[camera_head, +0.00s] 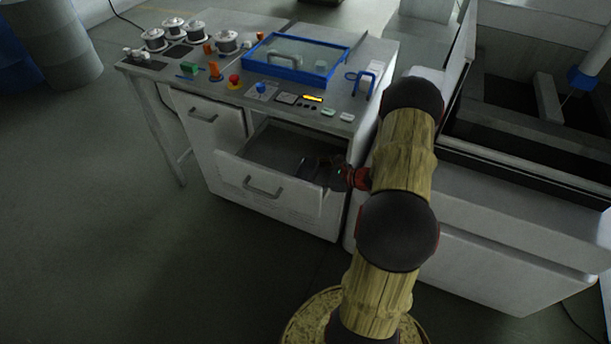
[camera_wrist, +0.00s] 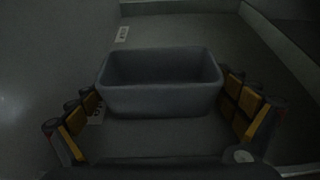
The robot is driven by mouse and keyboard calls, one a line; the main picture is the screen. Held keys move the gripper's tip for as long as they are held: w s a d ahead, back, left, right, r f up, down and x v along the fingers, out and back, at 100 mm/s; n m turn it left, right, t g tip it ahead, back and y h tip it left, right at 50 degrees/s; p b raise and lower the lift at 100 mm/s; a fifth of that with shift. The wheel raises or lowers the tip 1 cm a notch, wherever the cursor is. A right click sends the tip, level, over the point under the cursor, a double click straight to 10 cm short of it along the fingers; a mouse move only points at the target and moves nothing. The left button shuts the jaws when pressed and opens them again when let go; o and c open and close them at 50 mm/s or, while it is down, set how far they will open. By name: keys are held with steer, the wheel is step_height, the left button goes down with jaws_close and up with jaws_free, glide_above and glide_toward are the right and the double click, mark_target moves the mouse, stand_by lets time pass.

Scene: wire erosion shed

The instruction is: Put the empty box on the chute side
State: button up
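The small grey box (camera_wrist: 160,101) is open-topped and empty in the wrist view, upright on a flat grey surface. My gripper (camera_wrist: 160,92) is open, with a yellow-padded finger on each side of the box. The fingertips are close to its side walls; I cannot tell whether they touch. In the head view my gripper (camera_head: 319,171) reaches into the open drawer (camera_head: 270,186) from the right, and the box cannot be made out there. I cannot pick out a chute or its side in either view.
The worktop above the drawer bears a blue-framed glass lid (camera_head: 296,57), several spools and a red button (camera_head: 234,80). The machine tank (camera_head: 520,135) stands at right. White labels (camera_wrist: 122,34) lie near the box. Open floor (camera_head: 130,240) is at left.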

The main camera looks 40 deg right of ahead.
steer(key=shift+r, duration=0.2)
steer(key=p+v, duration=0.3)
steer(key=v, duration=0.9)
stand_by(0.4)
